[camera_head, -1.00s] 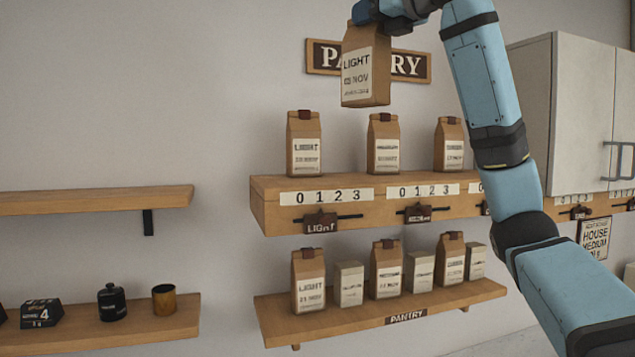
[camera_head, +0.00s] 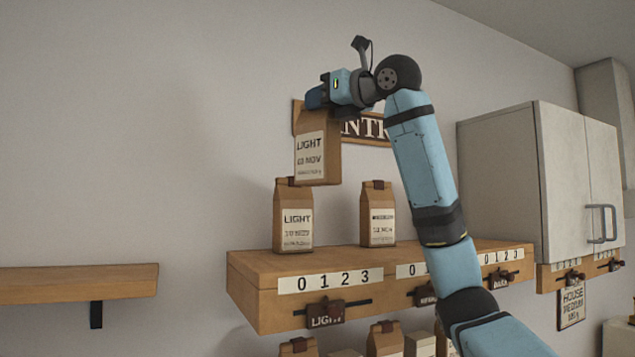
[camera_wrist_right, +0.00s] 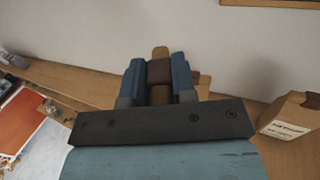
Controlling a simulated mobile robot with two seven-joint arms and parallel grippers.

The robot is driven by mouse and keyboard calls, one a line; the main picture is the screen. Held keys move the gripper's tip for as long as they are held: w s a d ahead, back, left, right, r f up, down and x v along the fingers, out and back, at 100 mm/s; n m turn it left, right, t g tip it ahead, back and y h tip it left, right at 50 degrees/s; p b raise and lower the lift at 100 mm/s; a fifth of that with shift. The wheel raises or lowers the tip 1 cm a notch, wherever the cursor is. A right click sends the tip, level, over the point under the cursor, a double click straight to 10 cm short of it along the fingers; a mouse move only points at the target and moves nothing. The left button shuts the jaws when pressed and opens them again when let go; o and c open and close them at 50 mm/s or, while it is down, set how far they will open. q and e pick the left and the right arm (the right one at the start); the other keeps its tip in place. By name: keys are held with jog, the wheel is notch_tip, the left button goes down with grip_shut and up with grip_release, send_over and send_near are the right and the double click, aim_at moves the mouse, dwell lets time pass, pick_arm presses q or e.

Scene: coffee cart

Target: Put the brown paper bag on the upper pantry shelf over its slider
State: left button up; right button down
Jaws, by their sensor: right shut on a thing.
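A brown paper bag (camera_head: 317,150) with a white label reading LIGHT hangs upright from my right gripper (camera_head: 318,97). The gripper is shut on the bag's folded top. In the right wrist view the fingers (camera_wrist_right: 158,78) close on the brown top. The held bag is above the upper pantry shelf (camera_head: 255,262), in front of the upper part of a standing LIGHT bag (camera_head: 293,225). Whether they touch I cannot tell. The left slider (camera_head: 325,313), tagged LIGHT, sits below the 0 1 2 3 strip on the shelf front. My left gripper is out of view.
Another bag (camera_head: 378,215) stands farther right on the upper shelf, with bare shelf between. Bag tops (camera_head: 385,340) show on the lower shelf. A wall cabinet (camera_head: 505,180) is at right, an empty-looking shelf (camera_head: 75,283) at left.

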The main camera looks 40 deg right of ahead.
send_over(320, 185)
jog(key=f, duration=0.9)
jog(key=shift+w+d, duration=0.35)
jog(key=shift+f, duration=0.6)
notch_tip(320, 185, down, 2)
jog(key=shift+f, duration=0.8)
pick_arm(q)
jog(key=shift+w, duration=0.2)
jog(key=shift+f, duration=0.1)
pick_arm(e)
jog(key=c, duration=0.9)
grip_release()
jog(key=shift+f, duration=0.1)
jog(key=shift+c, duration=0.2)
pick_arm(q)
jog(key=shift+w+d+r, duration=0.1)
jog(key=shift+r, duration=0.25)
